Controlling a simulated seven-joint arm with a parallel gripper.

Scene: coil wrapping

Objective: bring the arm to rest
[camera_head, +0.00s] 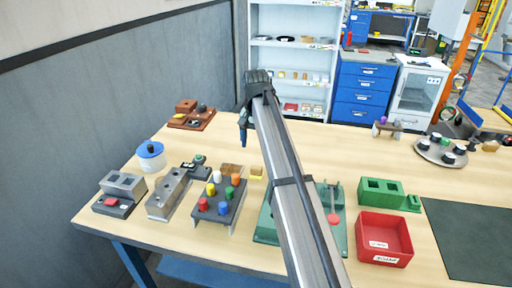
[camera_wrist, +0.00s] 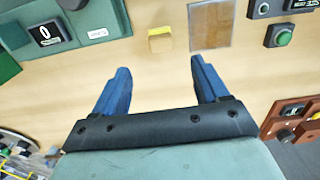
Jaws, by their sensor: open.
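My gripper (camera_head: 243,130) is raised above the wooden table (camera_head: 300,140), near its back left part in the head view. In the wrist view, the two blue fingers of my gripper (camera_wrist: 158,80) stand wide apart with nothing between them but bare wood behind. My arm crosses the middle of the head view and hides part of a green machine (camera_head: 333,215) with a red-tipped lever. A small yellow block (camera_wrist: 160,41) lies on the table beyond the fingertips in the wrist view, apart from them. It also shows left of my arm in the head view (camera_head: 257,173).
A rack with several coloured pegs (camera_head: 220,202), grey blocks (camera_head: 168,192) and a blue-lidded jar (camera_head: 150,156) stand at the left. A red bin (camera_head: 384,238) and green block (camera_head: 384,192) stand right of my arm. A brown tray (camera_head: 192,119) sits at the back left.

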